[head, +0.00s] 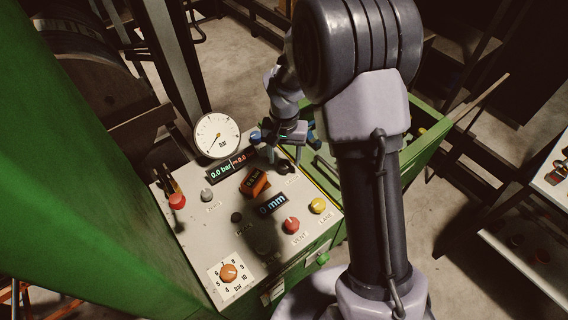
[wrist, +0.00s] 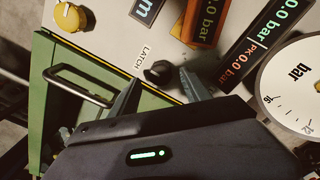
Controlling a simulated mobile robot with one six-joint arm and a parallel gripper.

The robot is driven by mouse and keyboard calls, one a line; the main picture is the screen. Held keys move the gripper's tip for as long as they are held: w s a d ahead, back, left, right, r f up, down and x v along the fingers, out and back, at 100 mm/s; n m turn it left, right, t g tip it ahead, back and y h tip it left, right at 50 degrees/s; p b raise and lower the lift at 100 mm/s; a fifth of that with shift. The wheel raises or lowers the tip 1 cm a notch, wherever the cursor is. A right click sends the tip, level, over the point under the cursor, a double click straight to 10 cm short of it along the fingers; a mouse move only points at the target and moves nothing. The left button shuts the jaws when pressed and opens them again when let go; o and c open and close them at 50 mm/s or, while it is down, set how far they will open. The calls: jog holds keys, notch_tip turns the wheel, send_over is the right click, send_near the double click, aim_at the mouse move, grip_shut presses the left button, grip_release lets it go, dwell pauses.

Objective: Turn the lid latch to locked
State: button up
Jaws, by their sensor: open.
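The lid latch is a small black knob (wrist: 158,72) beside the printed word LATCH in the wrist view. In the head view the black knob (head: 285,168) sits near the panel's upper right edge, just below my gripper (head: 280,153). In the wrist view my gripper (wrist: 161,90) is open, with one finger to each side of the knob's near side. The fingers and the gripper body hide part of the panel around it. I cannot tell whether the fingers touch the knob.
The panel (head: 215,222) carries a round gauge (head: 217,135), an orange-cased display (head: 255,182), a red knob (head: 291,225), a yellow knob (head: 318,205) and an orange dial (head: 229,272). A green machine wall (head: 80,190) rises at left. A green open-topped box (head: 425,150) stands at right.

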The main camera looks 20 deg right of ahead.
notch_tip(320, 180, down, 2)
jog(key=shift+f, duration=0.15)
grip_shut()
